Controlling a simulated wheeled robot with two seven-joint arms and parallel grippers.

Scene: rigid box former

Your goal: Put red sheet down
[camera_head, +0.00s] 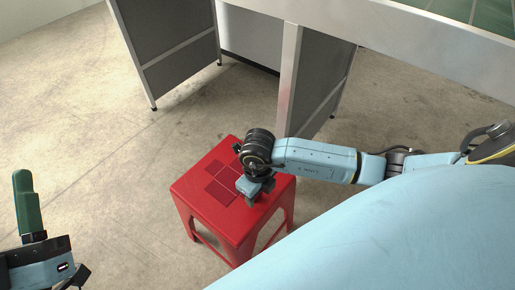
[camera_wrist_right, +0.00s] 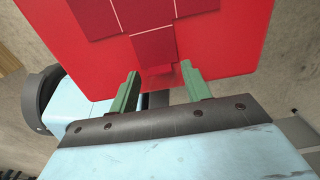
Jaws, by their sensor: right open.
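The red sheet (camera_head: 220,192), a dark red flat blank with pale crease lines, lies on the top of a brighter red stool (camera_head: 243,222). In the right wrist view the sheet (camera_wrist_right: 152,45) lies flat on the stool top (camera_wrist_right: 222,45), with one flap pointing toward my right gripper. My right gripper (camera_head: 256,190) is over the stool's right part. Its green fingers (camera_wrist_right: 160,90) are apart, either side of the flap's near end, with nothing visibly clamped. My left gripper (camera_head: 29,205) is at the lower left, away from the stool; its green finger points up and its opening is unclear.
A metal-framed table or bench (camera_head: 290,75) with grey panels (camera_head: 170,45) stands behind the stool. The concrete floor (camera_head: 100,150) left of the stool is clear. My light blue body fills the lower right of the head view.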

